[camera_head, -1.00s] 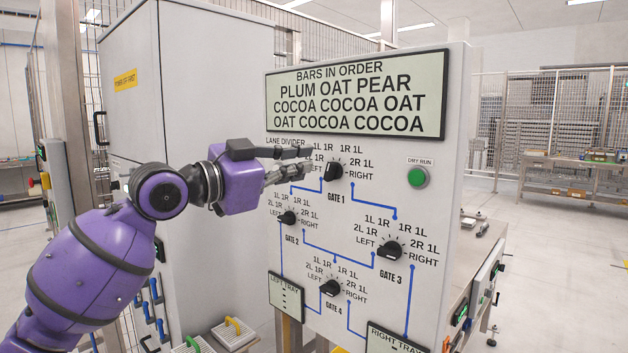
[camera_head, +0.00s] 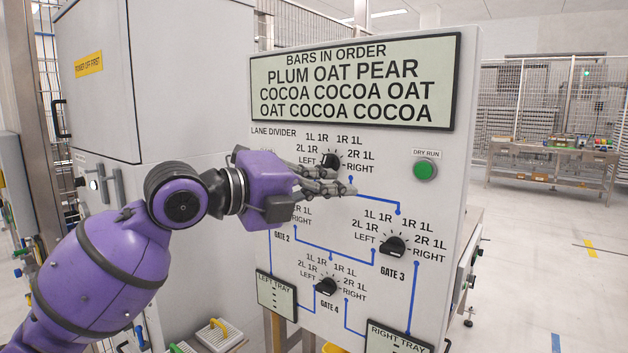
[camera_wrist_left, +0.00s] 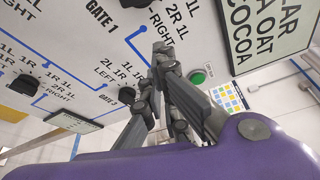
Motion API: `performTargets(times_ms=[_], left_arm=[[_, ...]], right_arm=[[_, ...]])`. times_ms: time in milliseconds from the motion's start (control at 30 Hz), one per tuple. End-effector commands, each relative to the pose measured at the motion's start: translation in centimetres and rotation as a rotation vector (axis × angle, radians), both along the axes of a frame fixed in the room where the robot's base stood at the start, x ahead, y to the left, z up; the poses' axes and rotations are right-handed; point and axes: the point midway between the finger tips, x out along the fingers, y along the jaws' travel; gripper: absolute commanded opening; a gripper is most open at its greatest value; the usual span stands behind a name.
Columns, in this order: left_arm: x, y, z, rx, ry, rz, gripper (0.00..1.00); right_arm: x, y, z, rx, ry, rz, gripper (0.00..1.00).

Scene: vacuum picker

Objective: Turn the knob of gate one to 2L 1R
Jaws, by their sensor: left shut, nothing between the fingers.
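The gate 1 knob (camera_head: 331,161) is black and sits on the upright white panel (camera_head: 462,190). Its lower part is close behind my fingers, and I cannot read its setting surely. In the left wrist view the gripper (camera_wrist_left: 160,52) lies before the panel, and the gate 1 knob (camera_wrist_left: 135,3) is cut by the top edge.
The gate 3 knob (camera_head: 394,246) and gate 4 knob (camera_head: 326,287) are below. The gate 2 knob is hidden behind my gripper. A green DRY RUN button (camera_head: 425,169) is to the right, and an order display (camera_head: 355,82) is above. A grey cabinet (camera_head: 150,90) stands left.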

Motion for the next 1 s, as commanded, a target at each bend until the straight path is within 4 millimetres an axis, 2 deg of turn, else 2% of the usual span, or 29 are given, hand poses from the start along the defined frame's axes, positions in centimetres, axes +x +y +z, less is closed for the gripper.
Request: performTargets(times_ms=[33,200,233,300,500,1000], left_arm=[[0.5,-1.1,0.5,-0.006,-0.002,-0.004,0.00],[2.6,-4.0,0.0,-0.004,-0.002,-0.002,0.00],[2.9,-4.0,0.1,-0.004,-0.002,0.000,0.00],[3.7,-2.5,0.4,-0.003,-0.003,0.005,0.00],[4.7,-1.1,0.9,-0.002,-0.002,0.002,0.00],[5.0,-0.7,0.8,-0.005,0.002,0.001,0.00]], right_arm=[[0.2,0.1,0.5,0.002,-0.006,-0.002,0.40],[0.5,0.3,1.0,0.008,-0.011,-0.005,0.40],[0.5,0.3,1.1,0.009,-0.012,-0.005,0.40],[0.6,0.5,1.3,0.012,-0.013,-0.005,0.40],[0.8,0.8,1.6,0.017,-0.015,-0.002,0.40],[0.6,0.7,1.5,0.013,-0.010,0.006,0.40]])
